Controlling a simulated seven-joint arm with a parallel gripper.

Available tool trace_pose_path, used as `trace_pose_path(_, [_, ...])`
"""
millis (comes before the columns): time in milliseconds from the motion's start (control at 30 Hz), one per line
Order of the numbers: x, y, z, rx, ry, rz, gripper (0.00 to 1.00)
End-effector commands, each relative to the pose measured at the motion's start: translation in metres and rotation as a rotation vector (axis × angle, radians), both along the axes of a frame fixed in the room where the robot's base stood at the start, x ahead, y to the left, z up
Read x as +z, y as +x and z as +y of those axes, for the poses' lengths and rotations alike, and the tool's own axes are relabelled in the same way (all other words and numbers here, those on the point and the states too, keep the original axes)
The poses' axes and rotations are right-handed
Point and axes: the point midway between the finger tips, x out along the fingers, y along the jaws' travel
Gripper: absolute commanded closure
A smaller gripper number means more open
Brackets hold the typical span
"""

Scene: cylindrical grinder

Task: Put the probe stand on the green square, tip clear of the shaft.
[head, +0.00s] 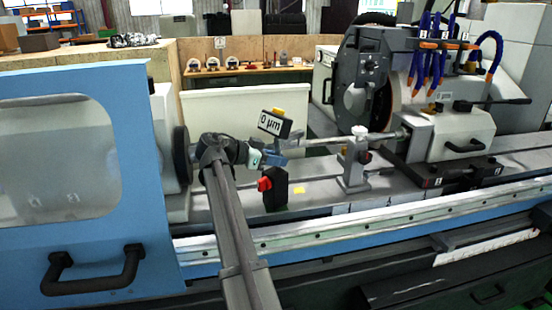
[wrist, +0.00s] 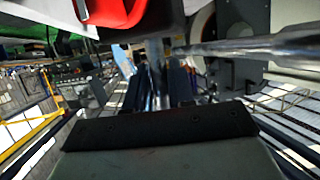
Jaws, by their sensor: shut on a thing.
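The probe stand has a black base with a red knob (head: 265,184) and a tilted display reading "0 µm" (head: 275,123) above it. My gripper (head: 268,157) is shut on the stand between display and base. The base (head: 276,190) appears to hang just above the grey machine table. The metal shaft (head: 325,139) runs horizontally behind the stand; it also crosses the upper right of the wrist view (wrist: 270,45). The probe tip is hidden or too small to tell, so its gap to the shaft is unclear.
A steady-like support (head: 355,160) stands under the shaft to the right. The grinding wheel housing (head: 360,80) is behind it. The chuck (head: 181,155) and blue door (head: 75,180) are at left.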

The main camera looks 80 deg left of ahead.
Motion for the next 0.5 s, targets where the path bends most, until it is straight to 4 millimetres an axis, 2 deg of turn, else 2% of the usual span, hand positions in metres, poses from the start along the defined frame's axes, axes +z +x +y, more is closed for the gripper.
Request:
trace_pose_path(467, [-0.0033,0.0004,0.0002,0.0,0.004,-0.005,1.0])
trace_pose_path(500, [-0.0031,0.0003,0.0003,0.0,0.004,-0.005,0.73])
